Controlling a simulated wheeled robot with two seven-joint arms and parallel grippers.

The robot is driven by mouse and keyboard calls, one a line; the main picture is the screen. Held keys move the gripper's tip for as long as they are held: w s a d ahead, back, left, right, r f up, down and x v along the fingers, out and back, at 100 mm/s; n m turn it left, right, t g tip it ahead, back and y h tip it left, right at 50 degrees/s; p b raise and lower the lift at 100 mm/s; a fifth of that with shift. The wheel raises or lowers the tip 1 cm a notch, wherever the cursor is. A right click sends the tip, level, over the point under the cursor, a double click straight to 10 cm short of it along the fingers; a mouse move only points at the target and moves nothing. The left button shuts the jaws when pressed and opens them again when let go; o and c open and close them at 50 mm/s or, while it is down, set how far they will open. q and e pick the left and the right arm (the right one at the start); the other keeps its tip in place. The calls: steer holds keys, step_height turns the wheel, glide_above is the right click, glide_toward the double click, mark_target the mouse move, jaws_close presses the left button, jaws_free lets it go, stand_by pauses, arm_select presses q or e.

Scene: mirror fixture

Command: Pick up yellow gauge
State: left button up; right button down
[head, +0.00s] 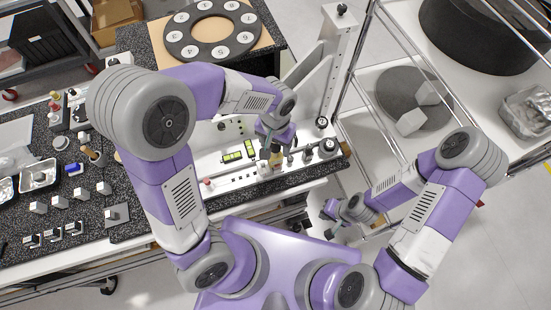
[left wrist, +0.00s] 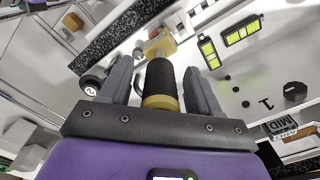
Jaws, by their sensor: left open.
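The yellow gauge (left wrist: 161,82) has a black cylindrical middle, a yellow collar at its near end and a yellow block at its far end. In the head view the gauge (head: 277,160) stands at the front of the white fixture, partly covered by my gripper. My left gripper (head: 271,138) is over the gauge. In the left wrist view the two fingers of my left gripper (left wrist: 160,88) are spread on either side of the gauge, with a gap showing. My right gripper (head: 333,210) hangs away from the fixture, low on the right; its jaws are too small to read.
The white fixture (head: 240,176) carries green-yellow display panels (head: 238,152), black knobs (head: 327,146) and a tall upright (head: 335,60). A numbered disc (head: 212,33) lies behind. Small parts fill the dark bench on the left. A wire-frame rack (head: 375,110) stands on the right.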

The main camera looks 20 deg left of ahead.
arm_select(q)
steer(key=shift+c, duration=0.2)
jaws_close()
stand_by(0.3)
